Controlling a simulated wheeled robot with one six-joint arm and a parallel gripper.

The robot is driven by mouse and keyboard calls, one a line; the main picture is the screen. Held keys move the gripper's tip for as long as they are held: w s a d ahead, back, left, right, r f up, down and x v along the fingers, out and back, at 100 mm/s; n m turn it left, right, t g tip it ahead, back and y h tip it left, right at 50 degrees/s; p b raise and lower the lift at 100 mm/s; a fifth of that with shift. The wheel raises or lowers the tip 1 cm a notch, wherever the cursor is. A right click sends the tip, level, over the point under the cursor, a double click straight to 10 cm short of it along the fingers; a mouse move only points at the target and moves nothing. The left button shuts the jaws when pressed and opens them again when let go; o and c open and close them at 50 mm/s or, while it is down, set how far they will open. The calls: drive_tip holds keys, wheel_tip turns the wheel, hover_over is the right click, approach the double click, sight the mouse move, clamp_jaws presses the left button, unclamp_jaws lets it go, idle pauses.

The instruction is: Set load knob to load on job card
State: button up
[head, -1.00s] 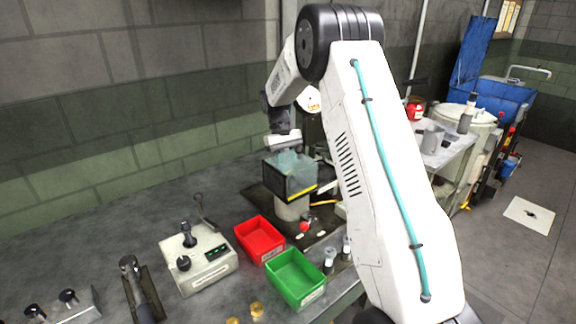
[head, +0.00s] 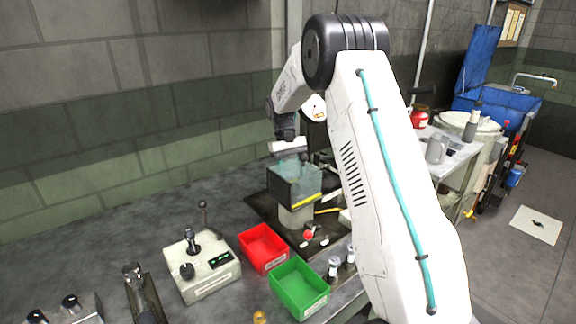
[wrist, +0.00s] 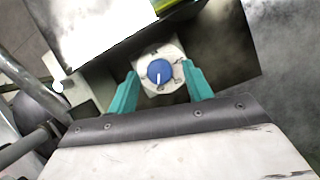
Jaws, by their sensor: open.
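In the wrist view a round blue knob (wrist: 160,72) with a white pointer line sits on a pale square plate (wrist: 148,86) with small dark marks, too small to read. My gripper (wrist: 158,80) is open, its two teal fingers on either side of the plate, with the knob between them and apart from both. In the head view my gripper (head: 292,165) is at the machine's dark box-shaped guard (head: 293,188), and the knob is hidden there. No job card is legible in these frames.
A red bin (head: 263,248) and a green bin (head: 299,289) stand on the bench in front of the machine. A control box with a lever (head: 202,268) is to their left. In the wrist view, a pale panel edge (wrist: 85,25) lies close by the fingers.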

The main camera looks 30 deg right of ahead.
drive_tip(key=v, duration=0.4)
drive_tip(key=shift+w+r, duration=0.15)
drive_tip(key=shift+r, duration=0.1)
drive_tip(key=w, duration=1.2)
drive_tip(key=shift+d, duration=0.45)
drive_tip(key=shift+r, duration=0.1)
drive_tip(key=s+a+r+t, duration=0.1)
drive_tip(key=s+a+r, duration=0.25)
drive_tip(key=r, duration=0.25)
drive_tip(key=s+a+r, duration=0.3)
drive_tip(key=s+r, duration=0.1)
drive_tip(key=r, duration=0.3)
drive_tip(key=s+a+r+n+t, duration=0.1)
drive_tip(key=s+a+r, duration=0.25)
drive_tip(key=s, duration=0.45)
drive_tip(key=s+a+r+t, duration=0.1)
drive_tip(key=s+a+r, duration=0.25)
drive_tip(key=s, duration=0.45)
drive_tip(key=s+a+f+t, duration=0.1)
drive_tip(key=s+a+f, duration=0.2)
drive_tip(key=s, duration=1.1)
drive_tip(key=s+a+f+n+t, duration=0.1)
drive_tip(key=s+f, duration=0.5)
drive_tip(key=s, duration=0.9)
drive_tip(key=shift+a+t, duration=0.5)
drive_tip(key=shift+a, duration=0.65)
